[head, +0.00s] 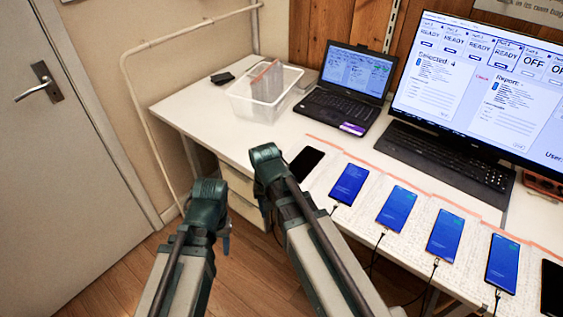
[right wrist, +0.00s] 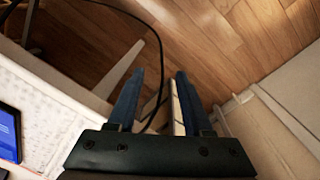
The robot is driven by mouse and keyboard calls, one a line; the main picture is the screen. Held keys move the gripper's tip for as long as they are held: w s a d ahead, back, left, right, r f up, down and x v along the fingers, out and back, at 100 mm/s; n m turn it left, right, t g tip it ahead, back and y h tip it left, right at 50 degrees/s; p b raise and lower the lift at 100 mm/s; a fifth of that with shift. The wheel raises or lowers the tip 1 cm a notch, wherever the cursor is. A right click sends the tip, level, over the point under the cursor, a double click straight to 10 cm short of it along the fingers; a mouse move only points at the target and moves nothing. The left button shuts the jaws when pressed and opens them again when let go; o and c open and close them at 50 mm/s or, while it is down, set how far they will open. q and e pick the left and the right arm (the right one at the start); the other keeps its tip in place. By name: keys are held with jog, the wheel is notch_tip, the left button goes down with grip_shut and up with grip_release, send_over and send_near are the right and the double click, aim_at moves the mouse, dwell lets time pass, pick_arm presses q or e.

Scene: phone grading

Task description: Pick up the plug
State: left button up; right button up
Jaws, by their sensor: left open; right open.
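Several phones with blue screens lie in a row on the white table (head: 200,108), each with a black cable plug at its near end, such as the plug (head: 334,208) at the leftmost blue phone (head: 349,184). A dark-screened phone (head: 306,164) lies left of them; I see no cable at it. My right gripper (head: 267,158) is beside the table's front edge, left of that phone. In the right wrist view its fingers (right wrist: 160,103) are open, with a black cable (right wrist: 159,60) running down between or behind them; I cannot make out a plug there. My left gripper (head: 208,200) is open, left of the table front.
A clear plastic bin (head: 262,105) stands at the back left. A laptop (head: 345,90), a keyboard (head: 445,155) and a large monitor (head: 485,75) are behind the phones. Drawers (head: 240,195) sit under the table. The wooden floor (head: 110,285) is clear at the left.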

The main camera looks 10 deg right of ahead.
pick_arm(q)
notch_tip(320, 180, up, 20)
jog(key=p, duration=1.7)
pick_arm(e)
jog(key=w+d+r+m, duration=0.3)
jog(key=r, duration=0.7)
jog(key=w+d+r+m, duration=0.3)
jog(key=r, duration=0.6)
jog(key=shift+w+d+r+m+y, duration=0.2)
jog(key=shift+d+r+m+y, duration=0.1)
jog(key=shift+r, duration=0.1)
pick_arm(q)
jog(key=shift+f, duration=0.15)
pick_arm(e)
jog(key=shift+f, duration=0.1)
notch_tip(320, 180, down, 9)
jog(key=b, duration=0.8)
jog(key=shift+a+r, duration=0.1)
jog(key=shift+r, duration=0.1)
pick_arm(q)
notch_tip(320, 180, down, 9)
jog(key=shift+r, duration=0.2)
notch_tip(320, 180, down, 5)
jog(key=b, duration=0.5)
pick_arm(e)
jog(key=f, duration=0.5)
jog(key=shift+w+a, duration=0.1)
jog(key=shift+a, duration=0.15)
